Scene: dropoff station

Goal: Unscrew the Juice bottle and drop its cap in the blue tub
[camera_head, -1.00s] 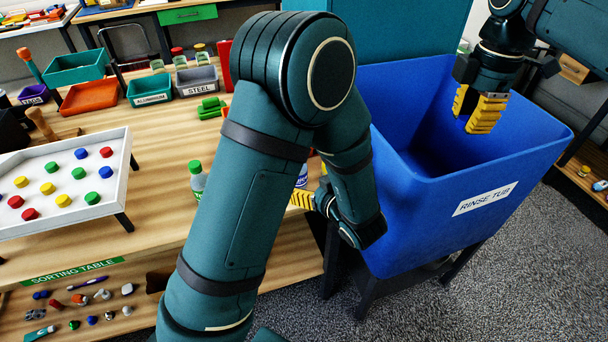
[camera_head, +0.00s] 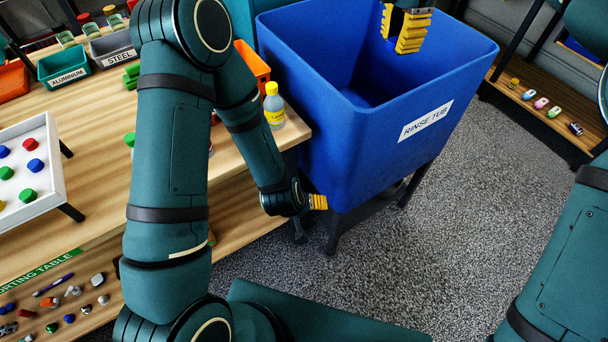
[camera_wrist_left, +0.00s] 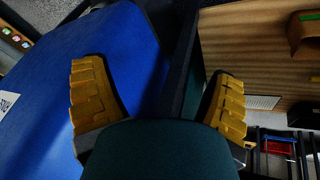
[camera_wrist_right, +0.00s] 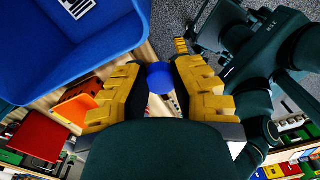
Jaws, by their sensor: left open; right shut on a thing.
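My right gripper (camera_head: 405,30) is over the open blue tub (camera_head: 428,120), labelled RINSE TUB. In the right wrist view its fingers are shut on a small round blue cap (camera_wrist_right: 160,78). My left gripper (camera_head: 318,202) is by the tub's lower near-left side, beyond the table's edge. In the left wrist view its fingers (camera_wrist_left: 160,95) are wide apart with nothing between them. A bottle with a yellow label (camera_head: 273,107) stands upright near the table's right edge. I cannot read which bottle is Juice; my left arm hides part of the table.
The wooden sorting table (camera_head: 95,115) carries a white tray (camera_head: 50,190) of coloured caps and bins such as the ALUMINUM bin (camera_head: 65,75). An orange bin (camera_head: 250,62) stands beside the tub. Loose small items lie on the lower shelf. Carpet is clear in front of the tub.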

